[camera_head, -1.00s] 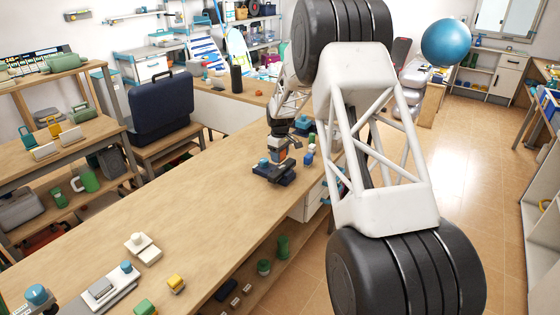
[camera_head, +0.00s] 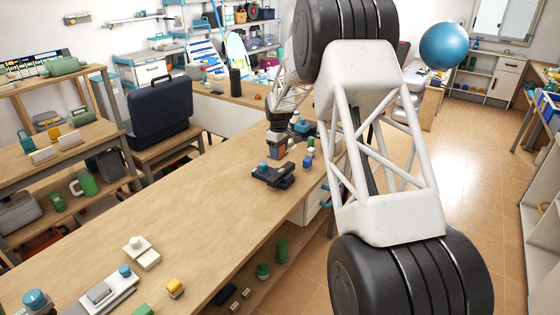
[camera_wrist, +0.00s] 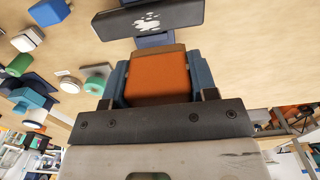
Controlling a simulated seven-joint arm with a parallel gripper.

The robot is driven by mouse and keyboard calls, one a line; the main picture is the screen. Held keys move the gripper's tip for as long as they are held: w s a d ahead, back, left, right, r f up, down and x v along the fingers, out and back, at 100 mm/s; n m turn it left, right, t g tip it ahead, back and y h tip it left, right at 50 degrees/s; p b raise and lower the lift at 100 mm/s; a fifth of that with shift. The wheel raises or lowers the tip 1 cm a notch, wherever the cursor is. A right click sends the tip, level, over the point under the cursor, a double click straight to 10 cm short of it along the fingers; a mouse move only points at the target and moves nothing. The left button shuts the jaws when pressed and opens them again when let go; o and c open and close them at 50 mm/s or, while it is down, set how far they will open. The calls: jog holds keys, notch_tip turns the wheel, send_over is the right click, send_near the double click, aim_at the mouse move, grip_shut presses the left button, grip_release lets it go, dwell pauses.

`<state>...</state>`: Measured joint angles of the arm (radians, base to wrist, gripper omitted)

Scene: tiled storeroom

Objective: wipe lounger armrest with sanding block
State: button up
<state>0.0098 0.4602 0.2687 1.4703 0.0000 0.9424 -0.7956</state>
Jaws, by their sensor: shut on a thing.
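An orange block (camera_wrist: 160,76), which I take as the sanding block, sits between the blue fingers of my gripper (camera_wrist: 160,82) in the wrist view. My gripper (camera_head: 277,146) is shut on it, small and far off in the head view. A dark bar with a white patch (camera_wrist: 150,19), likely the lounger armrest, lies just beyond the block in the wrist view. In the head view a dark piece (camera_head: 273,175) rests on the workbench, just nearer the camera than my gripper. The wrist view does not clearly show contact between block and bar.
The long wooden workbench (camera_head: 180,215) is mostly clear. Small blue and green items (camera_head: 309,157) stand right of my gripper. A white block (camera_head: 141,252), a yellow item (camera_head: 175,288) and others lie at the near end. A dark blue case (camera_head: 160,108) stands at left.

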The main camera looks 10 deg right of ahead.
jog(key=shift+f, duration=0.35)
dwell(0.3)
